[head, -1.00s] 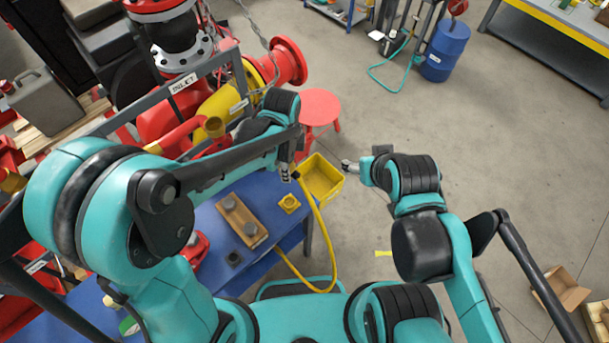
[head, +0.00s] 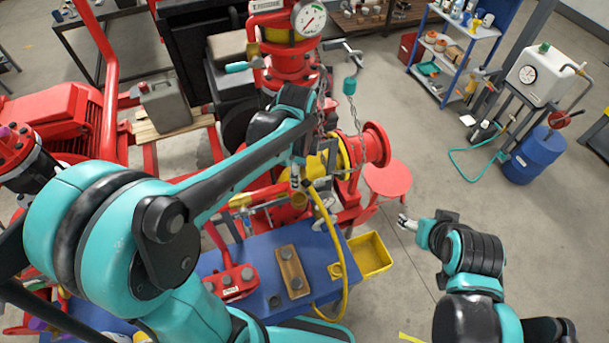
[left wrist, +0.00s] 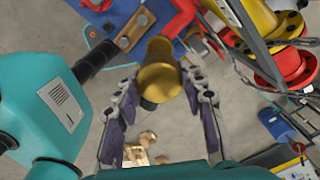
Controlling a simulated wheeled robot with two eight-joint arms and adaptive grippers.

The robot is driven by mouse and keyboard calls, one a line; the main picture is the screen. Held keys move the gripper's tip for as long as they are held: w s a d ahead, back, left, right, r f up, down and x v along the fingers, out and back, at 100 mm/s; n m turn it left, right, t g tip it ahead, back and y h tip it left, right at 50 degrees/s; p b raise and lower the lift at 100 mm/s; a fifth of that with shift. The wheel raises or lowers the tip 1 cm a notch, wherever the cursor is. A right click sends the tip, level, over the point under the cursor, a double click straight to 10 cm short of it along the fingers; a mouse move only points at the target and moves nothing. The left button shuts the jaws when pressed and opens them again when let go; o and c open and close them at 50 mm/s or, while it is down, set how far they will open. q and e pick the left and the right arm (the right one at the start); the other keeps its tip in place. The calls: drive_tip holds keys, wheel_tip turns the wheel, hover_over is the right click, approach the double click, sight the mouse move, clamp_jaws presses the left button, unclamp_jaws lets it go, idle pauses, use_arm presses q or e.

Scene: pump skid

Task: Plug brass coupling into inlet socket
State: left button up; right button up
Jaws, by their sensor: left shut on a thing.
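My left gripper (head: 296,178) is shut on the brass coupling, whose yellow hose (head: 328,222) hangs down in a loop past the bench's right edge. In the left wrist view the brass coupling (left wrist: 160,75) shows between the two fingers. The inlet socket (head: 299,201), a brass cup at the end of a red pipe, shows just below the gripper in the head view. I cannot tell whether coupling and socket touch. The coupling is mostly hidden by the gripper in the head view. My right gripper (head: 405,222) is away to the right over bare floor; its fingers are too small to judge.
The blue bench (head: 225,262) carries a wooden block with dark knobs (head: 291,271) and a red fixture (head: 235,283). A yellow bin (head: 370,255) is at its right edge. Red pump pipework with a flange (head: 376,145) and a hanging chain stand behind. A red stool (head: 388,178) is right.

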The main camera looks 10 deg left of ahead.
use_arm(q)
drive_tip(key=shift+f+b, duration=1.95)
drive_tip(key=shift+f, duration=0.9)
drive_tip(key=shift+r, duration=0.2)
drive_tip(key=shift+f+b, duration=1.65)
drive_tip(key=shift+f, duration=0.1)
drive_tip(key=o, duration=1.4)
drive_tip(key=shift+c, duration=0.2)
drive_tip(key=shift+r, duration=0.15)
